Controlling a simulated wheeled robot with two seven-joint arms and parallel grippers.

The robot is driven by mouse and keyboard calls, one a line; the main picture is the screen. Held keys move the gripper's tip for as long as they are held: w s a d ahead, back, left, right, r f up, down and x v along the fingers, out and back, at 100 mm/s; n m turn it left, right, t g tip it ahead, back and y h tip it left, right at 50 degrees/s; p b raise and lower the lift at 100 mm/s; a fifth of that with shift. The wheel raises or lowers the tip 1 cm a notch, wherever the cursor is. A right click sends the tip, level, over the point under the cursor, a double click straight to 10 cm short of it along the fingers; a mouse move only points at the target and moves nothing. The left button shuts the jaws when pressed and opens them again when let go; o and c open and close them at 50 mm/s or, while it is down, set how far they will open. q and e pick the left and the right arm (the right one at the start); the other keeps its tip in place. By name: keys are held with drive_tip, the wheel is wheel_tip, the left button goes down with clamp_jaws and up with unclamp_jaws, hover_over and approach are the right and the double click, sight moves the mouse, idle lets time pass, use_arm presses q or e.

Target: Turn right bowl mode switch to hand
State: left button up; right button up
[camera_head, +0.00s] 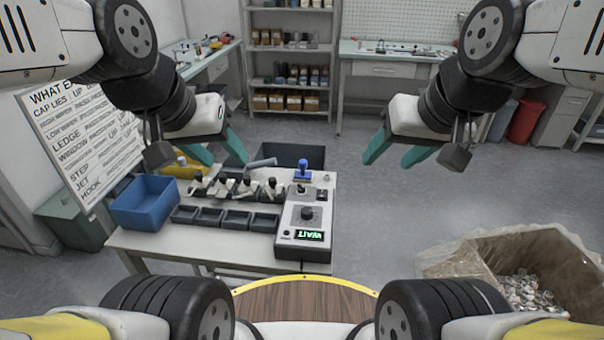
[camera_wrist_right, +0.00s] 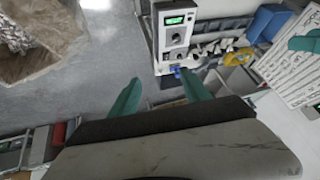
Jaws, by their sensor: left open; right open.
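A grey control box (camera_head: 305,232) stands at the right end of the table, with a black knob (camera_head: 307,213), a small black control (camera_head: 321,196) and a lit display reading WAIT (camera_head: 309,235). The right wrist view also shows the box (camera_wrist_right: 176,40) and its knob (camera_wrist_right: 177,39). I cannot tell which control is the right bowl mode switch; labels are too small. My right gripper (camera_head: 388,160) is open and empty in the air, right of the table; its fingers also show in the right wrist view (camera_wrist_right: 160,85). My left gripper (camera_head: 226,155) is open and empty above the table's back part.
A blue bin (camera_head: 146,203), black trays (camera_head: 209,217) and several small fixtures (camera_head: 245,187) fill the table left of the box. A blue-topped device (camera_head: 303,169) stands behind it. A lined carton of parts (camera_head: 520,260) is at right. The floor between is clear.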

drive_tip(key=shift+w, duration=0.1)
drive_tip(key=shift+c, duration=0.6)
